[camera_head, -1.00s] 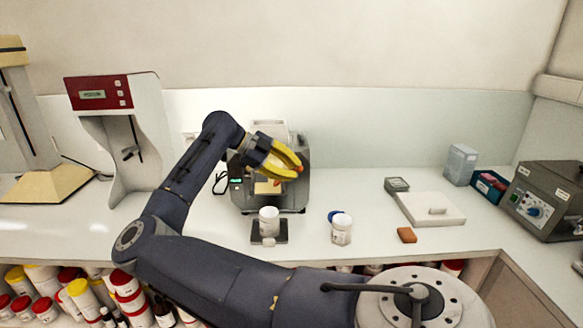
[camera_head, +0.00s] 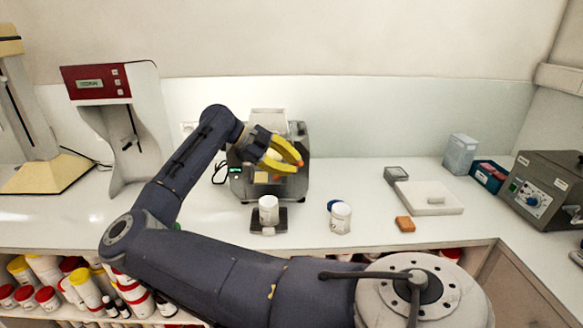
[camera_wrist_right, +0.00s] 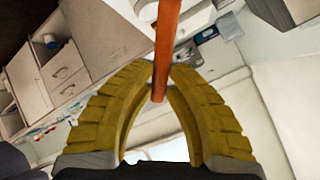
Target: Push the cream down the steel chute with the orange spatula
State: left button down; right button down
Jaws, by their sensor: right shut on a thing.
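My right gripper (camera_head: 294,160) has yellow fingers and is over the grey mill (camera_head: 295,185) in the head view. It is shut on the orange spatula (camera_wrist_right: 166,45), whose shaft runs between the fingertips in the right wrist view. In the head view only a small orange bit of it (camera_head: 300,163) shows at the fingertips. A white cup (camera_head: 268,210) stands upright on a dark pad (camera_head: 283,222) in front of the mill. The fingers hide part of the mill, and I cannot make out the steel chute or the cream clearly. My left gripper is out of view.
A white jar (camera_head: 340,218) stands right of the cup, with a blue lid (camera_head: 334,204) behind it. An orange block (camera_head: 405,224) and a white slab (camera_head: 450,203) lie further right. A red-topped instrument (camera_head: 97,83) stands left. The front counter between is mostly clear.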

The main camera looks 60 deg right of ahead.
jog(key=shift+w+d+r, duration=0.35)
jog(key=shift+w+d, duration=0.1)
jog(key=shift+d, duration=0.2)
jog(key=shift+w+d+r, duration=0.3)
jog(key=shift+w+d, duration=0.15)
jog(key=shift+d, duration=0.15)
jog(key=shift+w+d+r, duration=0.35)
jog(key=shift+w+d, duration=0.1)
jog(key=shift+d, duration=0.2)
jog(key=shift+s+a+r, duration=0.25)
jog(key=shift+a+r, duration=0.1)
jog(key=shift+r, duration=0.55)
jog(key=shift+s+a+r, duration=0.2)
jog(key=shift+a+r, duration=0.1)
jog(key=shift+r, duration=0.65)
jog(key=shift+s+a+r, duration=0.25)
jog(key=shift+a+r, duration=0.1)
jog(key=shift+r, duration=0.55)
jog(key=shift+s+a+r, duration=0.2)
jog(key=shift+a+r, duration=0.05)
jog(key=shift+r, duration=0.45)
jog(key=shift+s+a+r, duration=0.2)
jog(key=shift+a+r, duration=0.05)
jog(key=shift+r, duration=0.4)
